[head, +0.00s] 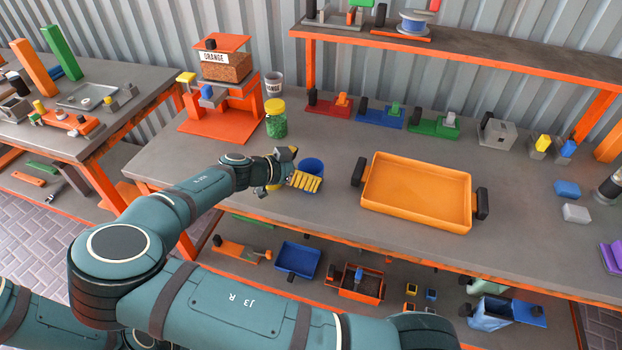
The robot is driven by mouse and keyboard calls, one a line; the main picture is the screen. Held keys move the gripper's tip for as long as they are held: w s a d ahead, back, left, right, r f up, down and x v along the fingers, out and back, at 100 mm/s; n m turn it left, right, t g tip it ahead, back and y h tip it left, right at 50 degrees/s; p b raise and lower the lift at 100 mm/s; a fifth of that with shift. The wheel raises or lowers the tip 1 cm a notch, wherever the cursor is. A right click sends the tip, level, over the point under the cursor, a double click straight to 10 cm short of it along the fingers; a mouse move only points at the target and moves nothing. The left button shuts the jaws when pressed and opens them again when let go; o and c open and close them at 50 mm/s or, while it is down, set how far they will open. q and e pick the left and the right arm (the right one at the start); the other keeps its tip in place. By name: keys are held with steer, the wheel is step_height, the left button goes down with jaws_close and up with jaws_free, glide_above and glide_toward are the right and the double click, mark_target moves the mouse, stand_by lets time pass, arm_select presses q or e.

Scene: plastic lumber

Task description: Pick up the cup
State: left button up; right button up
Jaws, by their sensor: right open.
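A blue cup (313,166) stands upright on the grey workbench (345,150), left of the orange tray. My right gripper (298,170) is at the cup's left and near side, open. Its yellow ribbed finger pad covers the lower near part of the cup. I cannot tell whether the fingers touch the cup or how much of it is between them. A second, pale grey cup (273,83) stands farther back beside the orange dispenser. My left gripper is not in view.
A green jar with a yellow lid (276,122) stands close behind my right gripper. The orange dispenser (222,95) is at the back left, and an orange tray with black handles (417,192) lies to the right. Small coloured fixtures (380,116) line the back.

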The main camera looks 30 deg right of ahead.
steer(key=shift+d+f, duration=0.15)
steer(key=shift+d, duration=0.4)
steer(key=c, duration=1.2)
step_height(320, 180, up, 10)
steer(key=p, duration=0.1)
steer(key=shift+p, duration=0.3)
steer(key=shift+a, duration=0.15)
